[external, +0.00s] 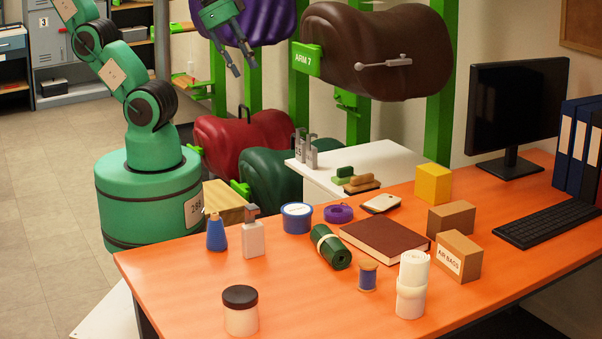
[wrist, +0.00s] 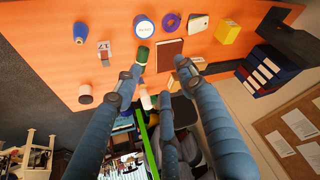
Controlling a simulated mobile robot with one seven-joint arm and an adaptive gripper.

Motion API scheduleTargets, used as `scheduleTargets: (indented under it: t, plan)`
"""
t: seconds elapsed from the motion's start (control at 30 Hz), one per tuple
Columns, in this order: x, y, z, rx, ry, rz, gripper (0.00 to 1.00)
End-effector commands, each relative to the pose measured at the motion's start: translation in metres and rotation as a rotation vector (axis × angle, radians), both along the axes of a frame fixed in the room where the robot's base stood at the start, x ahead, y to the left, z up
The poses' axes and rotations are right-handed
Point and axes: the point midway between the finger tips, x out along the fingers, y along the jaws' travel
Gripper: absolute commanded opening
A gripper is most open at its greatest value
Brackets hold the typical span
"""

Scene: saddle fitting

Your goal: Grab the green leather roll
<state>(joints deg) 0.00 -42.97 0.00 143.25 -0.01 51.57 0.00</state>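The green leather roll (external: 330,246) lies on the orange table with a pale band around it. In the wrist view the roll (wrist: 142,55) shows just beyond the tip of one finger, which may hide part of it. My gripper (external: 243,69) is open and empty, its fingers pointing down. It is high up and behind the table, in front of the purple saddle, well apart from the roll. The wrist view also shows the spread fingers of the gripper (wrist: 161,70) with nothing between them.
A bottle (external: 253,238) stands to the left. The table's front left is mostly clear around a dark-lidded jar (external: 240,311).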

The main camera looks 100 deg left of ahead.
Motion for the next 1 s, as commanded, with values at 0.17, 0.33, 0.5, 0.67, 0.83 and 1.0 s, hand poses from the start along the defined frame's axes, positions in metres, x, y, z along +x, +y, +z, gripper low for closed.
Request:
scheduleTargets:
  t: [0.17,0.33,0.5,0.67,0.83,1.0]
  plan:
    - [0.000,0.000,0.000,0.000,0.000,0.000,0.40]
    - [0.000,0.000,0.000,0.000,0.000,0.000,0.74]
    - [0.000,0.000,0.000,0.000,0.000,0.000,0.89]
    - [0.000,0.000,0.000,0.000,0.000,0.000,0.89]
    - [0.004,-0.001,0.001,0.003,0.005,-0.008,0.89]
    - [0.019,-0.005,0.001,0.015,0.029,-0.045,0.89]
